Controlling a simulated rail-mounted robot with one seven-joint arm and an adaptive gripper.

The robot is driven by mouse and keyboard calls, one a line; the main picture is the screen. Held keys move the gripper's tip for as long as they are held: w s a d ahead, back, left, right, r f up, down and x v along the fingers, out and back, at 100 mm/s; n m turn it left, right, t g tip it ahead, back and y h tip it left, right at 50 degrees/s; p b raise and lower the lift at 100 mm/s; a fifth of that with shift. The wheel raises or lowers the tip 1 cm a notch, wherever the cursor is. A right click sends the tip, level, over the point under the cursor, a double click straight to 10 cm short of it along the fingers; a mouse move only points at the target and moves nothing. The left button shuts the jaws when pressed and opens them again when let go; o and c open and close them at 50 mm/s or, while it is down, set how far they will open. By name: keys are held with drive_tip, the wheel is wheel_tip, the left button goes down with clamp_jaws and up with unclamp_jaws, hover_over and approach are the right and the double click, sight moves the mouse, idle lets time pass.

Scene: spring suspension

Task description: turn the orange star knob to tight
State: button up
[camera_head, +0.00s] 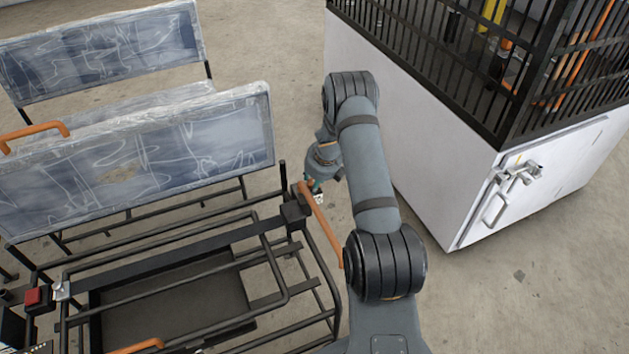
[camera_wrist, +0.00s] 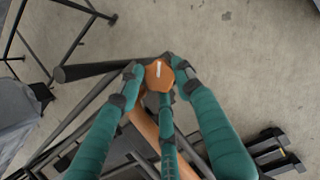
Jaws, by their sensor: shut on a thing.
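The orange star knob (camera_wrist: 159,76) shows in the middle of the wrist view, with a short white mark on its face. My gripper (camera_wrist: 155,72) has teal fingers with dark tips, and they are closed around the knob from the sides and below. In the head view my gripper (camera_head: 312,187) is small and partly hidden by my arm, beside the black seat frame's right corner. The knob itself cannot be made out in the head view. I cannot tell from the mark how tight the knob is.
Seats with plastic-wrapped backs (camera_head: 140,160) stand on a black tube frame (camera_head: 215,255) at left. An orange armrest (camera_head: 320,225) runs close by my gripper. A white cabinet with a black cage (camera_head: 430,150) stands at right. Bare floor (camera_head: 270,50) lies between them.

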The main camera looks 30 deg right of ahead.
drive_tip(key=shift+w+r, duration=0.1)
drive_tip(key=shift+c, duration=0.7)
drive_tip(key=shift+m+h, duration=0.4)
drive_tip(key=shift+m, duration=0.4)
drive_tip(key=o, duration=1.1)
drive_tip(key=shift+o, duration=0.2)
